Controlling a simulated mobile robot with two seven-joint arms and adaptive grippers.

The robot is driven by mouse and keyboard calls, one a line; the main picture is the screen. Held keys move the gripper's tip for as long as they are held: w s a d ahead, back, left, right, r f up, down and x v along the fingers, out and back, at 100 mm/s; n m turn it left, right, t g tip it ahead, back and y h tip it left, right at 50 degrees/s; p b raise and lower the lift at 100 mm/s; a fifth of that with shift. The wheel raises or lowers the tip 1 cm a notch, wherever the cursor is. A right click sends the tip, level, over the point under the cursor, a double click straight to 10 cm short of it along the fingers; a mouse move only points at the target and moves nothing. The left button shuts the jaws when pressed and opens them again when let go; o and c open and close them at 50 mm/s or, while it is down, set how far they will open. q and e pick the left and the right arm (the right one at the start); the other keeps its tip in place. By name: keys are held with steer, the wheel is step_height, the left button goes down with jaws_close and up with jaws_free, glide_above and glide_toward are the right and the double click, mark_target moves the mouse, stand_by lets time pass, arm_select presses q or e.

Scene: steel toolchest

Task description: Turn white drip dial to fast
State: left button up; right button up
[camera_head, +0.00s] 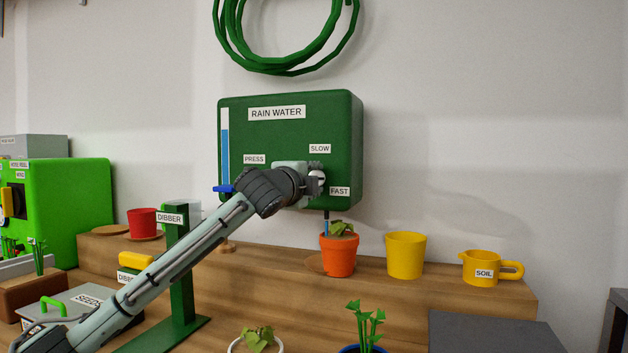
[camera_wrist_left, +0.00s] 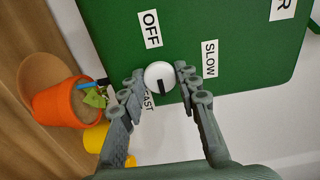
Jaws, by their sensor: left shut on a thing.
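The white drip dial (camera_wrist_left: 160,72) is on the front of the green RAIN WATER box (camera_head: 345,120). My left gripper (camera_wrist_left: 160,76) is shut on the dial, with one finger on each side of it. In the left wrist view the dial's black mark points down, towards the FAST label (camera_wrist_left: 148,101), which a finger partly covers. The OFF label (camera_wrist_left: 150,29) and the SLOW label (camera_wrist_left: 210,58) are clear. In the head view my left gripper (camera_head: 316,182) hides most of the dial. My right gripper is in neither view.
Below the box, an orange pot (camera_head: 339,262) with a plant, a yellow pot (camera_head: 405,256) and a yellow SOIL jug (camera_head: 480,268) stand on the wooden shelf (camera_head: 440,291). A green dibber stand (camera_head: 181,285) is near my left arm. A green hose (camera_head: 288,68) hangs above.

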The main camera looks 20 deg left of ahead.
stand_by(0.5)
arm_select(q)
steer(key=o, duration=1.2)
steer(key=shift+c, duration=0.2)
steer(key=s, duration=1.2)
steer(key=shift+a, duration=0.2)
